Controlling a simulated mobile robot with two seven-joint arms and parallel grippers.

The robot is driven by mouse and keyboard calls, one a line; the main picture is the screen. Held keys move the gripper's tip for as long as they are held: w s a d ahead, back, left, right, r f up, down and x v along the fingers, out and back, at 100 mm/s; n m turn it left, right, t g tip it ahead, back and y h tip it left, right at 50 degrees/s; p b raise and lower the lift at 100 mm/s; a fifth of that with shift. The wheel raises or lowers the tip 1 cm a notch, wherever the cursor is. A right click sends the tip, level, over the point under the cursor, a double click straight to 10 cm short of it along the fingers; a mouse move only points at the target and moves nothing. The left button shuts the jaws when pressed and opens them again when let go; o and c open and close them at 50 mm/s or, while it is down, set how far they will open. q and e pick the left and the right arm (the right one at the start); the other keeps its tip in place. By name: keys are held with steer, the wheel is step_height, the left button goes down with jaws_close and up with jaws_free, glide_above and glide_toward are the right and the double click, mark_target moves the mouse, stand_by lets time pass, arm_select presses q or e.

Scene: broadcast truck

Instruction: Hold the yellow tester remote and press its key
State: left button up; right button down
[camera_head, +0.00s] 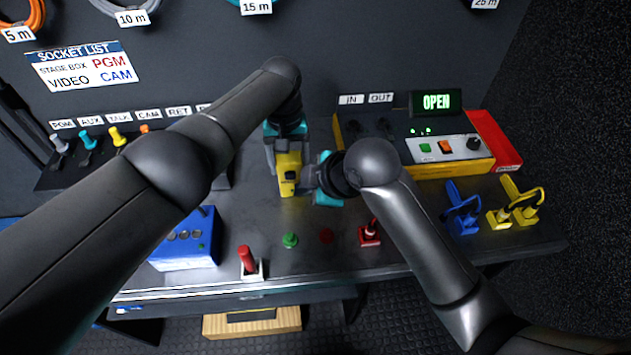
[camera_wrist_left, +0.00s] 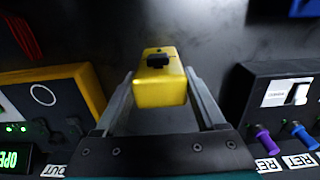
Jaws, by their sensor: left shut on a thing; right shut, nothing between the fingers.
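The yellow tester remote (camera_head: 289,176) is between the fingers of my left gripper (camera_head: 284,152), above the middle of the bench. In the left wrist view the remote (camera_wrist_left: 160,81) sits between the two grey fingers (camera_wrist_left: 158,100), with a dark key (camera_wrist_left: 158,60) on its top face. My left gripper is shut on it. My right gripper (camera_head: 305,178) is shut and empty, with its tip close to the right side of the remote. I cannot tell whether the tip touches it. The right fingertips are partly hidden by the wrist.
A yellow-edged tester box (camera_head: 447,150) with a green OPEN display (camera_head: 436,102) stands at the right. Blue (camera_head: 462,207) and yellow connectors (camera_head: 513,211) lie at the right. A blue box (camera_head: 186,240) is at the left.

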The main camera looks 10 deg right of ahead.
arm_select(q)
steer(key=shift+a+f, duration=0.25)
steer(key=shift+a, duration=0.1)
arm_select(e)
steer(key=shift+v, duration=2.7)
steer(key=shift+s, duration=0.1)
arm_select(q)
steer(key=o, duration=1.6)
steer(key=shift+r, duration=0.1)
steer(key=shift+d, duration=0.15)
steer(key=shift+w+r, duration=0.1)
steer(key=shift+r, duration=0.05)
arm_select(e)
steer(key=shift+a, duration=0.1)
arm_select(q)
steer(key=shift+r, duration=0.5)
step_height(320, 180, up, 11)
steer(key=shift+f, duration=0.1)
